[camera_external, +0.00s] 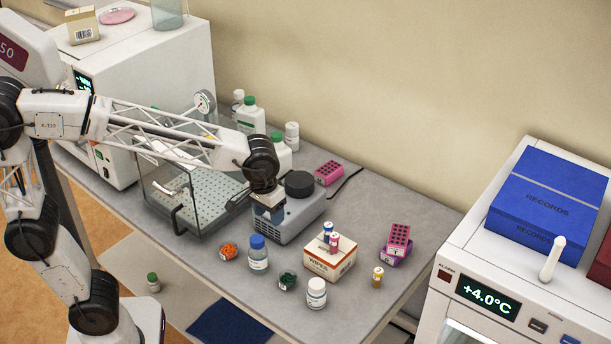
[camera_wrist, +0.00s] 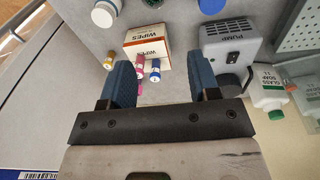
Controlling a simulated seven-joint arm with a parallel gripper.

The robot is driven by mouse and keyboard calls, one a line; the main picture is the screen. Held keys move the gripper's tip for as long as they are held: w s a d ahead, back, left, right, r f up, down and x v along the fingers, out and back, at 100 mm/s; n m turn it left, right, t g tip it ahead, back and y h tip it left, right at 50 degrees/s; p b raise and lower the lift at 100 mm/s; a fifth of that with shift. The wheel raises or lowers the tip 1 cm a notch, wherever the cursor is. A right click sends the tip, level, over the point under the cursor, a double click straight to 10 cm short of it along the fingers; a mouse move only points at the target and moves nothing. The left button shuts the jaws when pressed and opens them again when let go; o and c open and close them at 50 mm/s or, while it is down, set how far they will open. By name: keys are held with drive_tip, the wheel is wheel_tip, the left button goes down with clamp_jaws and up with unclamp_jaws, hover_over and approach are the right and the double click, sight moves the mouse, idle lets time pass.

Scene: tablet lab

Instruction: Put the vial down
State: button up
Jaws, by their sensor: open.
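Two small capped vials stand upright, close together, apparently on top of the white and orange wipes box (camera_external: 322,265): a blue one (camera_external: 327,229) and a pink one (camera_external: 334,243). In the wrist view the pink vial (camera_wrist: 140,66) and the blue vial (camera_wrist: 155,70) show beyond the gap between my fingers, by the box (camera_wrist: 147,45). A small amber vial (camera_external: 377,277) stands on the bench right of the box. My gripper (camera_external: 269,214) is open, with nothing visible between its blue fingers (camera_wrist: 164,78). It is left of the wipes box, above the grey pump (camera_external: 290,221).
A blue-capped bottle (camera_external: 258,253), a white jar (camera_external: 316,294), a dish of orange bits (camera_external: 228,252) and a green one (camera_external: 288,281) stand around the box. Pink and purple racks (camera_external: 397,243) are to its right. A glass-walled chamber (camera_external: 190,205) stands left of the pump.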

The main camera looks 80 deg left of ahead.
drive_tip(key=s+d+f+m, duration=0.1)
drive_tip(key=s+d+m, duration=0.1)
drive_tip(key=s, duration=0.6)
drive_tip(key=s+d+f+m+t, duration=0.1)
drive_tip(key=s+d+f+m, duration=0.1)
drive_tip(key=s, duration=0.6)
drive_tip(key=s+d+f+m, duration=0.2)
drive_tip(key=s+m, duration=0.2)
drive_tip(key=s, duration=0.4)
drive_tip(key=shift+s+d+m, duration=0.15)
drive_tip(key=shift+s+m, duration=0.15)
